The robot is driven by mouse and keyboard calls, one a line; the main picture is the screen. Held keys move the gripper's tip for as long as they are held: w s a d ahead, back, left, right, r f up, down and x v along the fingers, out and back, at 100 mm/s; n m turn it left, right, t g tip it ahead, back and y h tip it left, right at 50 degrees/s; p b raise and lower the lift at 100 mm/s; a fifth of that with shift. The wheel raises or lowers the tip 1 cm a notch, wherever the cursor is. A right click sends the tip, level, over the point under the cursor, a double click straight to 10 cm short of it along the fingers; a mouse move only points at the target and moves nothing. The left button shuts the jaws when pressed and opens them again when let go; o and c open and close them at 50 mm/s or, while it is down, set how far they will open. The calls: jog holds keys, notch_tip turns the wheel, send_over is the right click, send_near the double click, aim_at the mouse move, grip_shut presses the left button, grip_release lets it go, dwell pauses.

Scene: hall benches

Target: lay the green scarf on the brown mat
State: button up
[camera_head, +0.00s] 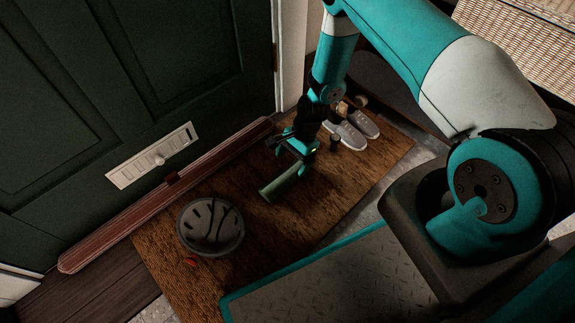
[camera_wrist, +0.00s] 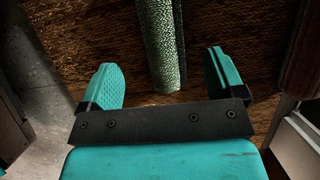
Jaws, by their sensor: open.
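The green scarf (camera_head: 279,184) is a rolled, textured cylinder lying on the brown mat (camera_head: 335,197), near its middle. It also shows in the wrist view (camera_wrist: 160,40), running from the top edge down to an end between my fingers. My gripper (camera_head: 296,157) is at the far end of the scarf, pointing down. In the wrist view my gripper (camera_wrist: 164,75) is open, one finger on each side of the scarf, with a visible gap on both sides. I cannot tell its exact height above the scarf.
Grey shoes (camera_head: 351,133) and a dark cylinder (camera_head: 334,141) are beyond the gripper. A long reddish-brown roll (camera_head: 130,220) lies along the dark green door (camera_head: 85,120).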

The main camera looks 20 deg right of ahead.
jog(key=p+v, duration=0.1)
jog(key=v, duration=0.3)
jog(key=shift+p, duration=0.35)
jog(key=a+r+n, duration=0.3)
jog(key=r+n, duration=0.1)
jog(key=r, duration=0.8)
jog(key=a+r+n, duration=0.3)
jog(key=r+n, duration=0.2)
jog(key=r, duration=0.8)
jog(key=s+a+r+n+t, duration=0.1)
jog(key=s+a+r+n, duration=0.2)
jog(key=s+r+n, duration=0.9)
jog(key=s+r, duration=0.6)
jog(key=s, duration=0.2)
jog(key=shift+r+n, duration=0.3)
jog(key=shift+r, duration=0.1)
jog(key=shift+s+a, duration=0.1)
jog(key=shift+s, duration=0.05)
notch_tip(320, 180, up, 52)
jog(key=p, duration=5.1)
jog(key=shift+f, duration=0.2)
